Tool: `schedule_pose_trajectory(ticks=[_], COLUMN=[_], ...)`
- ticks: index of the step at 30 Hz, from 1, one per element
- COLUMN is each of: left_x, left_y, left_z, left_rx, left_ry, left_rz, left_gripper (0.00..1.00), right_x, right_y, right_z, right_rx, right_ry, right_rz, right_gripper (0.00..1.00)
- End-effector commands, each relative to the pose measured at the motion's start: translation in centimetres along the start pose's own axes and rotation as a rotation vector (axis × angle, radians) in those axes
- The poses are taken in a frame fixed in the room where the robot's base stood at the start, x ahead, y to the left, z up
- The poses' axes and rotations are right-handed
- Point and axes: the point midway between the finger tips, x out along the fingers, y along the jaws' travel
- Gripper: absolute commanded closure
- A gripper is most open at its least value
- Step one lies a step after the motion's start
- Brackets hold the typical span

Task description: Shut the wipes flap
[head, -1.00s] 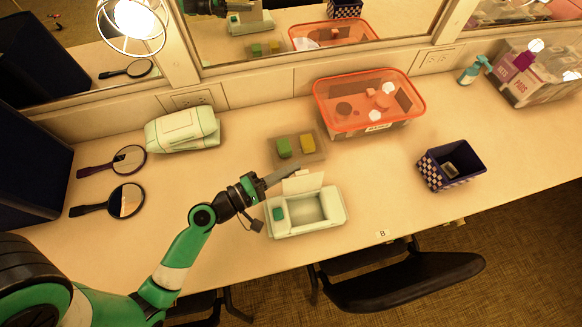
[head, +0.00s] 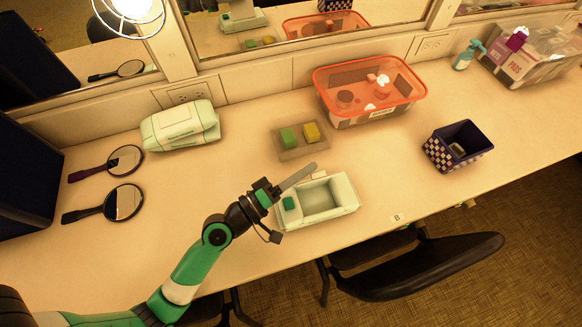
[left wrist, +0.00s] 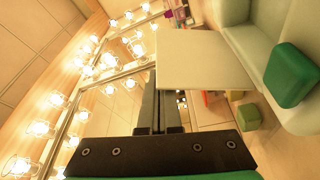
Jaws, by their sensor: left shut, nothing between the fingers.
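The pale green wipes box (head: 345,203) stands near the table's front edge, its opening uncovered and a green button (head: 289,203) at its left end. Its flap (head: 319,175) is up at the back edge and shows only as a thin sliver behind my finger. In the left wrist view the flap (left wrist: 208,68) is a broad pale panel standing off the box (left wrist: 240,35). My left gripper (head: 310,169) is shut and empty at the back left of the box, close to the flap. Whether it touches the flap I cannot tell. My right gripper is not in view.
A tray (head: 302,152) with green and yellow blocks lies behind the box. An orange-lidded bin (head: 370,88), checkered basket (head: 457,147), spray bottle (head: 468,55) and clear bin (head: 530,58) stand right. Two hand mirrors (head: 122,203) and a closed pale green pack (head: 180,125) lie left.

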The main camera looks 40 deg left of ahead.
Motion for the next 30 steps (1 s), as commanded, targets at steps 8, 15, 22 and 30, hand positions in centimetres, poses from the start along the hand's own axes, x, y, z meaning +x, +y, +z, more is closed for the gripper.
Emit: schedule_pose_trajectory(ticks=[8, 15, 22, 30], left_x=[-0.5, -1.2, -1.6, -1.9], left_y=[0.1, -0.4, -1.0, -1.5], left_z=[2.5, 4.3, 5.6, 6.3], left_rx=[-0.005, -0.004, -0.004, -0.004], left_ry=[-0.012, -0.012, -0.01, -0.01], left_rz=[0.001, 0.001, 0.001, 0.001], left_gripper=[1.0, 1.0, 1.0, 1.0], right_x=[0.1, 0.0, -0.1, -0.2], right_y=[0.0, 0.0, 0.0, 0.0], right_z=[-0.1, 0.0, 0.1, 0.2], right_rx=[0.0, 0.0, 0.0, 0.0], right_ry=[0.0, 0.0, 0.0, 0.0], right_rz=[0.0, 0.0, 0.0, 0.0], right_gripper=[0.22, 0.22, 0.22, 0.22])
